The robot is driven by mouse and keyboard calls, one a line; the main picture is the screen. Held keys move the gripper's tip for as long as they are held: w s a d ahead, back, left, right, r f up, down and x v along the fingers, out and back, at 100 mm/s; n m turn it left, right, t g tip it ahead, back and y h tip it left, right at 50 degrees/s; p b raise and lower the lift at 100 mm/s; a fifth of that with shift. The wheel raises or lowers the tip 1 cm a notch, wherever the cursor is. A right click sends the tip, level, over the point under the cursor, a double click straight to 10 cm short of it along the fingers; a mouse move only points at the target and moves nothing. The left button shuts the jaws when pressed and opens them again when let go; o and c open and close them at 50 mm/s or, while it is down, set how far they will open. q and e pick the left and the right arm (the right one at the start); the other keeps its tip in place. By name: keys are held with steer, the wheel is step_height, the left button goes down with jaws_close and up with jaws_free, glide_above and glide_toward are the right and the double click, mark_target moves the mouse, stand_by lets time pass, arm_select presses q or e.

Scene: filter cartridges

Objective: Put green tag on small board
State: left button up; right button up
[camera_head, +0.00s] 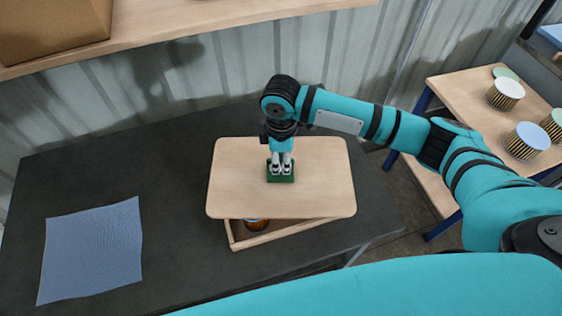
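The small board (232,180), a pale wooden plate with rounded corners, lies over a shallow wooden box on the dark table. The green tag (281,180), a small dark green block, is at the middle of the board; I cannot tell whether it rests on it or is just above. My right gripper (281,170) points straight down at the tag, its fingertips close together and seemingly shut on it; the fingers hide part of the tag. My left gripper is not in view.
The wooden box (285,231) shows below the board's near edge, with a brown round thing (256,224) inside. A blue cloth (92,250) lies at the left. Several striped cartridges (506,93) stand on a side table at the right. A shelf with a cardboard box (50,28) is above.

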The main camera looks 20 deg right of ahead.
mark_target(281, 160)
step_height(281, 160, up, 11)
steer(key=b, duration=0.1)
steer(key=shift+b, duration=0.4)
steer(key=shift+s+f, duration=0.1)
steer(key=shift+f, duration=0.05)
